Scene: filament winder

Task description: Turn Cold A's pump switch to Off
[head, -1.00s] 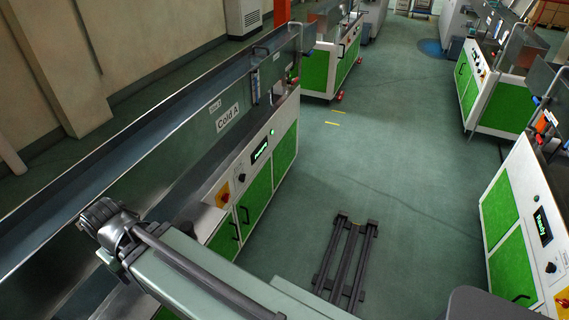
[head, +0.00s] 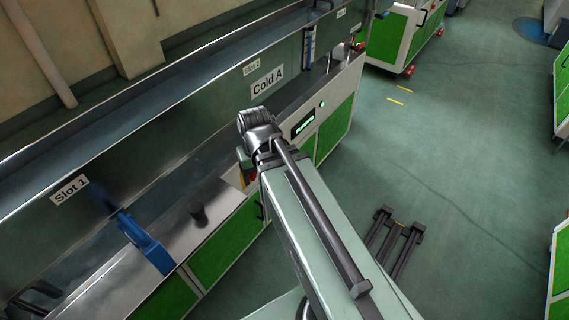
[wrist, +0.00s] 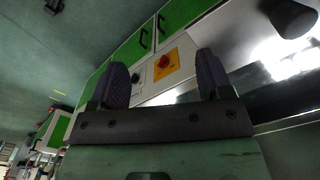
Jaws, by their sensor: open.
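The Cold A sign (head: 267,80) is on the steel trough wall in the head view. Below it, the white cabinet front carries a lit display (head: 303,124) and a green lamp (head: 322,104). My arm covers most of the switch area there. Which one is the pump switch cannot be read. My gripper (wrist: 162,68) is open and empty, its two dark fingers framing the panel, apart from both knobs.
A blue bracket (head: 146,243) and a dark cylindrical post (head: 198,213) stand on the steel ledge near the Slot 1 sign (head: 70,189). Green doors (head: 334,131) with black handles line the cabinet. The floor to the right (head: 450,190) is mostly clear.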

